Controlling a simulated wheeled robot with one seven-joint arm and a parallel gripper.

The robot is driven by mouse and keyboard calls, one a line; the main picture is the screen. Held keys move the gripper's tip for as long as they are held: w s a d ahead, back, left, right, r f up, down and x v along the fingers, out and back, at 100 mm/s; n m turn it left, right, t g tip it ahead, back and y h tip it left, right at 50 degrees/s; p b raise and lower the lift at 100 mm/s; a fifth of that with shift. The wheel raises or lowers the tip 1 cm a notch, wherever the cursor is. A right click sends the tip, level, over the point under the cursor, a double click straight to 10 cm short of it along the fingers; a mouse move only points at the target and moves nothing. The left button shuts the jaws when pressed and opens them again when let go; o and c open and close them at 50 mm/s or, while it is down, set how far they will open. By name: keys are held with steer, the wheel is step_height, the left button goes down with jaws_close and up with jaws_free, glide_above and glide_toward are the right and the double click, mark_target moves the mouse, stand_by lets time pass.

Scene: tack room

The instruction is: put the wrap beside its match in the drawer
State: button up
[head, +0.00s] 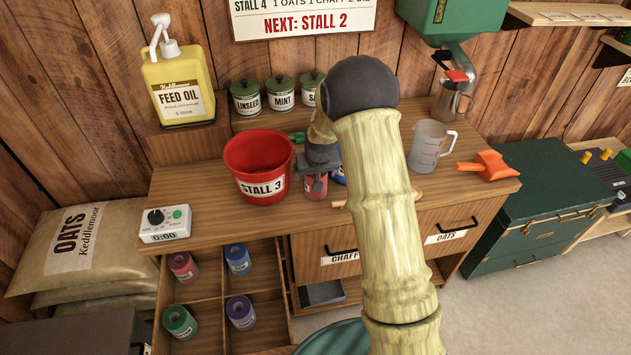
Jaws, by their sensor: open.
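The open drawer (207,291) at the lower left has dividers and holds a red wrap (183,267) at back left, a blue wrap (238,259) at back right, a green wrap (180,322) at front left and a purple wrap (241,313) at front right. Another red wrap (316,190) stands on the bench top, right of the red bucket. My gripper (314,181) is open, pointing down over this red wrap and hiding its upper part. I cannot tell whether the fingers touch it. A blue item (339,175) just right of it is mostly hidden.
The red STALL 3 bucket (259,170) stands close left of my gripper. A timer (165,224) sits at the bench's left edge. A measuring jug (428,147) and orange scoop (487,166) stand to the right. My arm hides the bench's middle.

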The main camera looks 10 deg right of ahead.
steer(key=shift+c, duration=0.4)
steer(key=c, duration=1.1)
steer(key=shift+r, duration=0.1)
step_height(320, 180, up, 18)
steer(key=b, duration=0.1)
